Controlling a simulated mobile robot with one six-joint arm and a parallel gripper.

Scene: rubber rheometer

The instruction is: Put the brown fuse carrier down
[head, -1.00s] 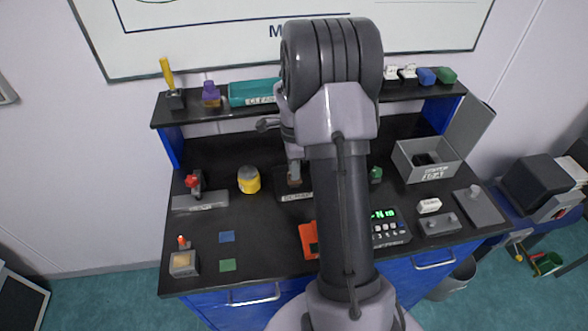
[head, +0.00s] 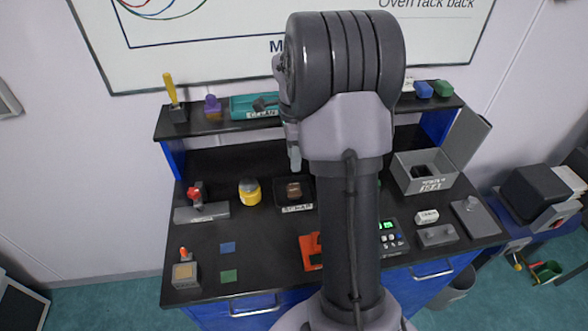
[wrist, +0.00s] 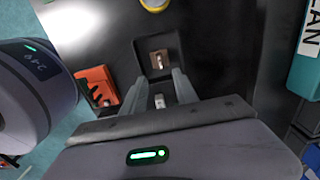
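The brown fuse carrier (head: 293,190) rests in a small black tray (head: 308,186) in the middle of the bench. In the wrist view the carrier (wrist: 159,60) lies inside the tray (wrist: 140,47), beyond my fingertips and apart from them. My gripper (wrist: 156,82) is open, with a clear gap between its two fingers and nothing held. In the head view my arm hides part of the bench right of the tray, and little of the gripper shows.
An orange holder (head: 311,252) lies in front. A grey bin (head: 424,172) is at right and a shelf (head: 222,122) runs behind. A small pale object (wrist: 159,101) shows between my fingers.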

